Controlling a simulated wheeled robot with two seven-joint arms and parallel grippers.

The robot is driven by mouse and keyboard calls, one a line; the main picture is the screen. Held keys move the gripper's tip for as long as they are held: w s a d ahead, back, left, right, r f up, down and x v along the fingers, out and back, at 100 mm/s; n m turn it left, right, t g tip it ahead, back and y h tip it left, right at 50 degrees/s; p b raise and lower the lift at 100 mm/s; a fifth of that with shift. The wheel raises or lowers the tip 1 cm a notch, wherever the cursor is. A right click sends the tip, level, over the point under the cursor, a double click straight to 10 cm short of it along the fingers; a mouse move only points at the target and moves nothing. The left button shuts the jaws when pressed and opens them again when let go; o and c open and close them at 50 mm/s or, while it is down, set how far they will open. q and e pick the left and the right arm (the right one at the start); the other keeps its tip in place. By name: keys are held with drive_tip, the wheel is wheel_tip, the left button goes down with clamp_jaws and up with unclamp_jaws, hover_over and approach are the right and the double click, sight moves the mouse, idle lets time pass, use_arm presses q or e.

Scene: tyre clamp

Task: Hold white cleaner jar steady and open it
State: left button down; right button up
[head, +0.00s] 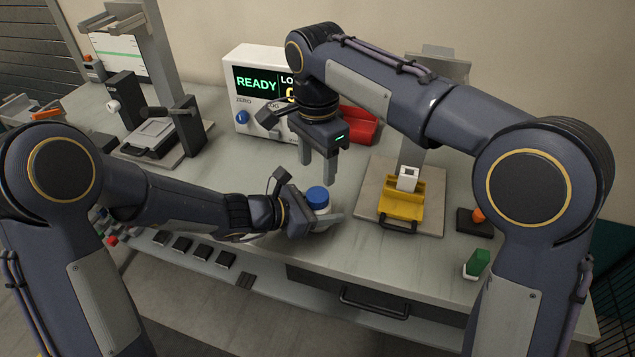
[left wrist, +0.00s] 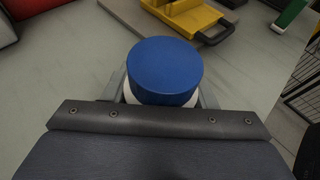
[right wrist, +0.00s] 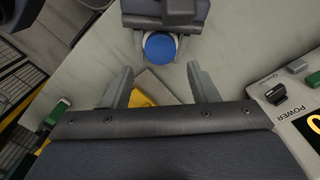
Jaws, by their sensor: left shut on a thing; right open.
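The white cleaner jar (head: 322,208) with a blue lid (head: 317,195) stands upright near the front of the bench. My left gripper (head: 325,217) is shut around the jar's white body, below the lid. In the left wrist view the blue lid (left wrist: 165,70) sits on the jar between the fingers, and the right wrist view shows the lid (right wrist: 160,46) from above. My right gripper (head: 318,168) is open and empty, pointing down, above and a little behind the jar. Its fingers (right wrist: 161,86) are apart in the right wrist view, with the lid beyond them.
A white READY display unit (head: 250,65) and a red bin (head: 358,125) stand behind. A yellow fixture (head: 402,203) on a plate is to the right, with a green block (head: 477,262) farther right. A clamp stand (head: 165,140) is at left. Bare bench surrounds the jar.

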sight(318, 194)
drive_tip(key=shift+n, duration=0.9)
drive_tip(key=shift+f, duration=0.15)
drive_tip(key=shift+n, duration=0.3)
wheel_tip(318, 194, down, 8)
drive_tip(key=shift+r, duration=0.25)
drive_tip(key=shift+c, duration=0.2)
drive_tip(key=c, duration=0.8)
drive_tip(key=o, duration=1.1)
drive_tip(key=shift+c, duration=0.2)
